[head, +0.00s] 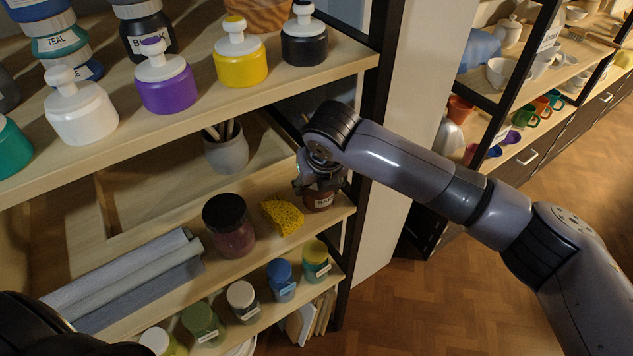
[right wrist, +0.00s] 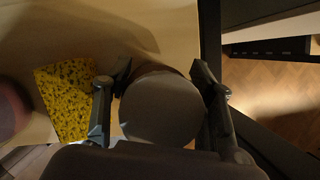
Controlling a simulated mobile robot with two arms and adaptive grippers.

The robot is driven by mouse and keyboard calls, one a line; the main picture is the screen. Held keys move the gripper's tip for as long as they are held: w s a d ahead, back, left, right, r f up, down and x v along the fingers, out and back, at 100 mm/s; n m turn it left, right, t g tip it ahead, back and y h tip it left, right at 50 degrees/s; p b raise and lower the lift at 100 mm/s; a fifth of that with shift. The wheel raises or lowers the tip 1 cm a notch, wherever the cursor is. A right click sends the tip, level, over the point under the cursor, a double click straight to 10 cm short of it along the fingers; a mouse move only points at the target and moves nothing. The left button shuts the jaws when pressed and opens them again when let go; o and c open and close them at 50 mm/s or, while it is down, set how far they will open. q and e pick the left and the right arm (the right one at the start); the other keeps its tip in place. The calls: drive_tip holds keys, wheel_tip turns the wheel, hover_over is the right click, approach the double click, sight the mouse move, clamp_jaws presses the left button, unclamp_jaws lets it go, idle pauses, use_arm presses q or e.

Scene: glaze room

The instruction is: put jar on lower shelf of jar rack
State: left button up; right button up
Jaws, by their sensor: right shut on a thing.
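The jar (head: 318,200) is small and brownish red with a pale label. It is upright at the right end of the middle shelf board (head: 265,247), right of a yellow sponge. My right gripper (head: 319,178) is shut around its top from above. In the right wrist view the jar's round grey lid (right wrist: 160,108) sits between both fingers. I cannot tell whether its base touches the board. A lower shelf (head: 262,318) of the rack holds a row of small jars with coloured lids. My left gripper is not in view.
The yellow sponge (head: 282,215) and a dark-lidded jar (head: 229,228) stand left of the held jar. Rolled grey cloths (head: 130,280) lie further left. A grey pot (head: 227,150) stands behind. Pump bottles (head: 240,58) line the shelf above. A black rack post (head: 372,95) is close on the right.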

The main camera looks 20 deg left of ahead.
drive_tip(key=o, duration=1.4)
drive_tip(key=v, duration=0.3)
drive_tip(key=shift+w, duration=0.1)
drive_tip(key=s+d+b, duration=0.2)
drive_tip(key=s+d, duration=0.4)
drive_tip(key=s, duration=0.4)
drive_tip(key=shift+d, duration=0.25)
drive_tip(key=shift+s, duration=0.1)
